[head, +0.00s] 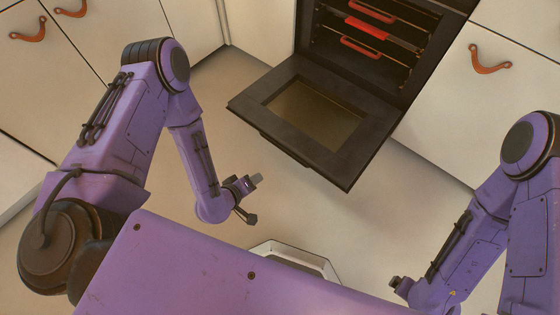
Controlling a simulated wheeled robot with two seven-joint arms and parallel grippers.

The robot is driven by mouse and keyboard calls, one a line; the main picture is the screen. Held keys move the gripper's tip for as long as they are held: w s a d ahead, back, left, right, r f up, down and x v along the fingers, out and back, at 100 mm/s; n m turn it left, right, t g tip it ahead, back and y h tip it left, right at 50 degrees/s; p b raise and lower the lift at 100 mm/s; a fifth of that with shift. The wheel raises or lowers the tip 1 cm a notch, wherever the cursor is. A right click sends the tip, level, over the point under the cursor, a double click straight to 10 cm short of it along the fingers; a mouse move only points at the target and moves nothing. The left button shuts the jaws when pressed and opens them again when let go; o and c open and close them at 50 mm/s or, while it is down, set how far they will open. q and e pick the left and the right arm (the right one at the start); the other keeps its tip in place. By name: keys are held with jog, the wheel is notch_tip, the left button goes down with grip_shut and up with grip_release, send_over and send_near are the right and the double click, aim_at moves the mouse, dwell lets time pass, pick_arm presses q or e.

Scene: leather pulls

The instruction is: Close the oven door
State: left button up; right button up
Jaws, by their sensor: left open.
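The oven door (314,118) is black with a glass pane and hangs open, folded down and out from the oven (384,45). Its handle bar runs under the door's outer edge and shows only in part. My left gripper (255,198) is open and empty, left of and nearer than the door, apart from it. My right gripper (396,284) is only partly seen at the lower right, well away from the door; its fingers cannot be made out.
Inside the oven are racks with red-orange handles (360,47). White cabinets with leather pulls flank it, one pull (489,61) at the right and another (29,29) at the upper left. The pale floor (240,150) between my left gripper and the door is clear.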

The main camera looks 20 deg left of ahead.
pick_arm(q)
jog(key=w+f+n+t+h+b, duration=0.45)
jog(key=w+f+t+b, duration=0.45)
jog(key=w+f+b, duration=1)
pick_arm(e)
notch_tip(320, 180, down, 26)
jog(key=s+d+n+g+b, duration=0.2)
jog(key=s+n+b, duration=0.1)
jog(key=b, duration=0.1)
jog(key=w+d+f+t+b, duration=0.2)
jog(key=w, duration=0.1)
jog(key=w+d+f+h+b, duration=0.1)
jog(key=w, duration=0.1)
jog(key=shift+d+f+n+t, duration=0.3)
jog(key=shift+d+f+t, duration=0.1)
pick_arm(q)
jog(key=w+d+r, duration=0.1)
jog(key=w+r, duration=0.1)
jog(key=r, duration=0.1)
jog(key=w+d+r, duration=0.1)
jog(key=r, duration=0.1)
jog(key=shift+w+d, duration=0.3)
pick_arm(e)
jog(key=shift+w+d+t, duration=0.25)
jog(key=shift+w+t, duration=0.05)
jog(key=shift+w, duration=0.15)
pick_arm(q)
grip_shut()
